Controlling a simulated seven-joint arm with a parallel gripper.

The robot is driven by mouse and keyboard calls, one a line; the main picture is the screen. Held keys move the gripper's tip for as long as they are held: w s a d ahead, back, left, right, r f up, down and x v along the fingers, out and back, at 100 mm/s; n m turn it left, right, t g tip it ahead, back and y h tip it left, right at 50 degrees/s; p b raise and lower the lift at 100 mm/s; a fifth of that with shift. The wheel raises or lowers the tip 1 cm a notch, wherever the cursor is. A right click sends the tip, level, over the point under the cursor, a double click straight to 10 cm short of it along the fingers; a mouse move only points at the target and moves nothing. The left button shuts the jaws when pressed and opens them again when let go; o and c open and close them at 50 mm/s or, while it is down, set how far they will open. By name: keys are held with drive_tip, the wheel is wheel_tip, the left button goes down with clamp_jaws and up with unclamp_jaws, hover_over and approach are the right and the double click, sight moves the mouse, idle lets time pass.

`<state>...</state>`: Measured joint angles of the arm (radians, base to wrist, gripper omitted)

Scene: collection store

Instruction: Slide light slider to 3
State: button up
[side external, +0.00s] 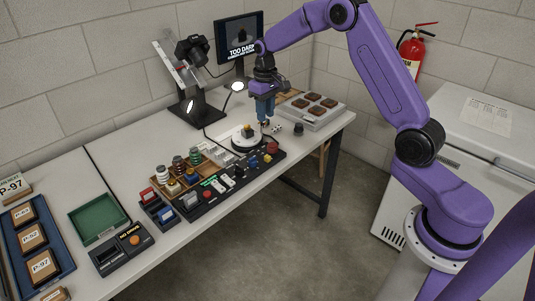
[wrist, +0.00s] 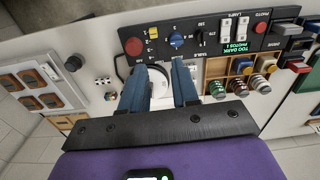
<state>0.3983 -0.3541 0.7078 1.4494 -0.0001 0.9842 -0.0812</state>
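The black control panel (wrist: 205,38) runs along the top of the wrist view, and along the table's front edge in the side view (side external: 228,183). A yellow slider handle (wrist: 153,31) sits on it between a red button (wrist: 133,46) and a blue knob (wrist: 176,39). Small scale marks lie beside the handle; I cannot read its setting surely. My gripper (wrist: 160,66) is open and empty, pointing down. Its blue fingers are apart, over the white turntable beside the panel, not touching the slider. In the side view my gripper (side external: 265,108) is above the table behind the panel.
The monitor (side external: 240,38) reads "TOO DARK". The turntable (side external: 245,139) stands behind the panel with a small object on it. A camera stand (side external: 190,100) and lamps (side external: 237,87) are near. A tray of brown squares (side external: 312,108) is right; a wooden spool rack (side external: 180,180) is left.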

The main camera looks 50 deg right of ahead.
drive_tip(key=d, duration=0.2)
approach(267, 156)
wheel_tip(267, 156, down, 9)
drive_tip(key=shift+s+r, duration=0.1)
drive_tip(key=shift+r, duration=0.05)
idle(0.3)
clamp_jaws()
